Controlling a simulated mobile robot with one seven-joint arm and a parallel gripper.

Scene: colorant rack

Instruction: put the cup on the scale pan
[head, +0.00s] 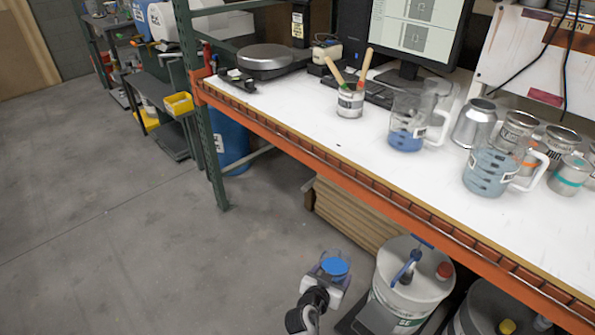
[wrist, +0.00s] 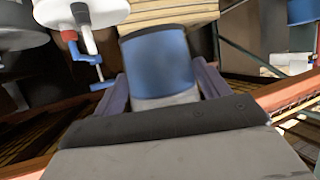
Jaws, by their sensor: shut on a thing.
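A blue cup (head: 335,266) is in my gripper (head: 328,270), low in the head view, in front of the bench and to the left of a white bucket. In the wrist view the cup (wrist: 158,62) is a blue cylinder with a pale lower part, between the two purple fingers of my gripper (wrist: 163,88). My gripper is shut on it. The scale has a round grey pan (head: 265,57) and stands at the far left end of the bench top, well away from the cup. The pan looks empty.
The bench (head: 300,115) has an orange front edge and a green upright post (head: 212,150). A can with wooden sticks (head: 350,101), jugs with blue liquid (head: 407,125) and metal tins stand to the right. The white bucket (head: 410,285) is near my gripper. Floor to the left is clear.

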